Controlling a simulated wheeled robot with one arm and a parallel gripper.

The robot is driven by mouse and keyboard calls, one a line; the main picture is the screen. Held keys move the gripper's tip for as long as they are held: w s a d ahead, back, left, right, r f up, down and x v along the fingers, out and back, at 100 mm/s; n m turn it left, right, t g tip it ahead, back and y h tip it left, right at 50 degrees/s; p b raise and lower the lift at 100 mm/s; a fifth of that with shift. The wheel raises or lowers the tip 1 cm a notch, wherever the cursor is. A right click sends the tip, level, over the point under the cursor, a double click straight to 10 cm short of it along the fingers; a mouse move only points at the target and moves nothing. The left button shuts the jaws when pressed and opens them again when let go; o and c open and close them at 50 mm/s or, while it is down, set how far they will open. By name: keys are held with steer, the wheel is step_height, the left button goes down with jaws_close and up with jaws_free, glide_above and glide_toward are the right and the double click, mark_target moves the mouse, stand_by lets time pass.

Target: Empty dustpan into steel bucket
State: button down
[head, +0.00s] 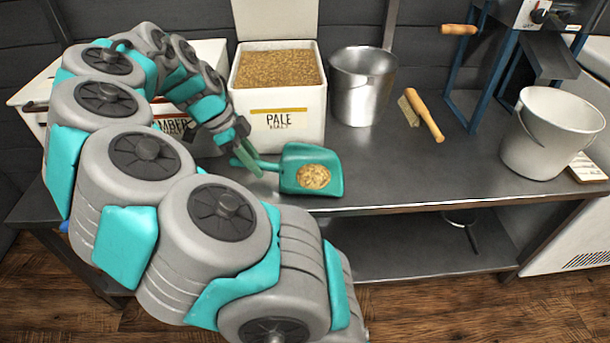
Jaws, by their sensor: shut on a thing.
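The green dustpan (332,183) is at the front edge of the dark worktop, in front of the bin marked PALE MALT, with a small heap of tan grain (313,177) in it. My gripper (248,160) is shut on the dustpan's handle at its left end. I cannot tell whether the pan touches the worktop. The shiny steel bucket (362,92) stands upright behind and to the right of the dustpan, just right of the pale malt bin. Its inside looks empty as far as it shows.
The open pale malt bin (297,133) is full of grain. An amber bin (207,146) is partly behind my arm. A wooden-handled brush (425,115) lies right of the bucket. A whitish pail (552,132) stands at the right, near a blue-framed mill (470,80). The worktop's middle front (430,175) is clear.

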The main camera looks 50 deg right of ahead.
steer(key=shift+r+p, duration=1.45)
steer(key=shift+r, duration=1.4)
steer(key=c, duration=1.3)
jaws_free()
jaws_close()
steer(key=shift+s, duration=0.1)
